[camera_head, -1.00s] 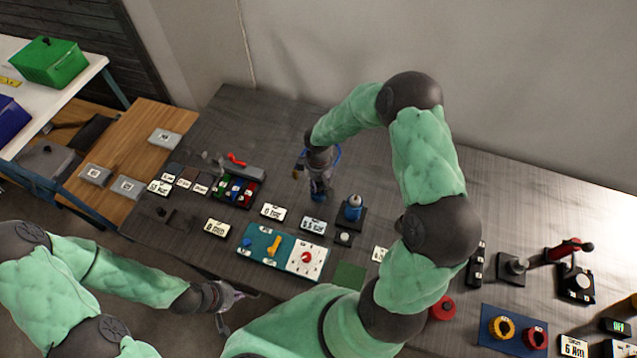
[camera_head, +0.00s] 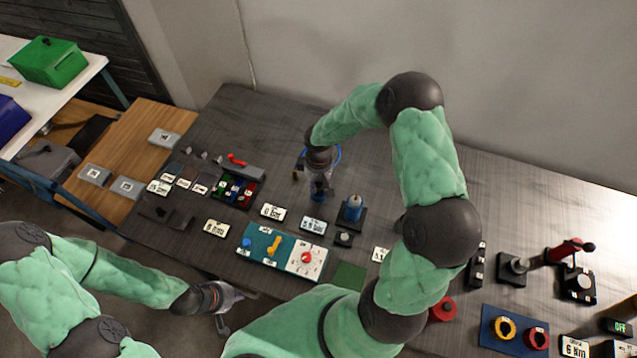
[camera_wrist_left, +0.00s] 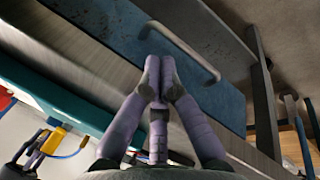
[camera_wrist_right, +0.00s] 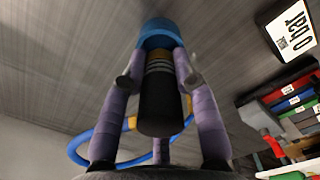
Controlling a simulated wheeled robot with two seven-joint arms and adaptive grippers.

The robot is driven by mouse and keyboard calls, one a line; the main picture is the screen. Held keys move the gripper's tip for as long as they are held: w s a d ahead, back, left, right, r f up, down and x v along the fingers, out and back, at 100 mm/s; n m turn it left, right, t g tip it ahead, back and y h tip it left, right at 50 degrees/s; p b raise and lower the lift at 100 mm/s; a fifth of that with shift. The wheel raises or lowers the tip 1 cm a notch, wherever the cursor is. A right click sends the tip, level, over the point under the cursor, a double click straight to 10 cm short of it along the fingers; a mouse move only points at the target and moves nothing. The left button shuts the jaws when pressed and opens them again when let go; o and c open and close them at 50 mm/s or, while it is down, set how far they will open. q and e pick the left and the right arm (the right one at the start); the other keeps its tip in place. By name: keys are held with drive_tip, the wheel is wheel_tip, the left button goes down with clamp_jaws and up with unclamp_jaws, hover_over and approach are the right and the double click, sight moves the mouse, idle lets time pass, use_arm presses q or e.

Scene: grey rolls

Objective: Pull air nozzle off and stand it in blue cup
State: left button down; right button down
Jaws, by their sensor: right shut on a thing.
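My right gripper (camera_head: 321,188) is low over the rear middle of the dark table. In the right wrist view its fingers (camera_wrist_right: 157,68) are shut around a black cylindrical piece with yellow and grey bands, apparently the air nozzle (camera_wrist_right: 160,100). A blue round part (camera_wrist_right: 160,30) surrounds its far end; I cannot tell whether this is the cup or part of the nozzle. A blue hose (camera_wrist_right: 88,137) loops behind the fingers. My left gripper (camera_head: 226,325) hangs off the table's front edge; its fingertips (camera_wrist_left: 154,62) meet, with nothing between them.
A blue cylinder with a pale top (camera_head: 354,207) stands on a black base right of my right gripper. Labels (camera_head: 273,212) lie nearby. A teal panel with a yellow handle (camera_head: 273,246) is in front.

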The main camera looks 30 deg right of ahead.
drive_tip(key=shift+f+b, duration=0.75)
drive_tip(key=shift+f, duration=0.2)
drive_tip(key=c, duration=0.9)
unclamp_jaws()
drive_tip(key=shift+r, duration=0.1)
wheel_tip(320, 180, up, 12)
drive_tip(key=shift+f, duration=0.1)
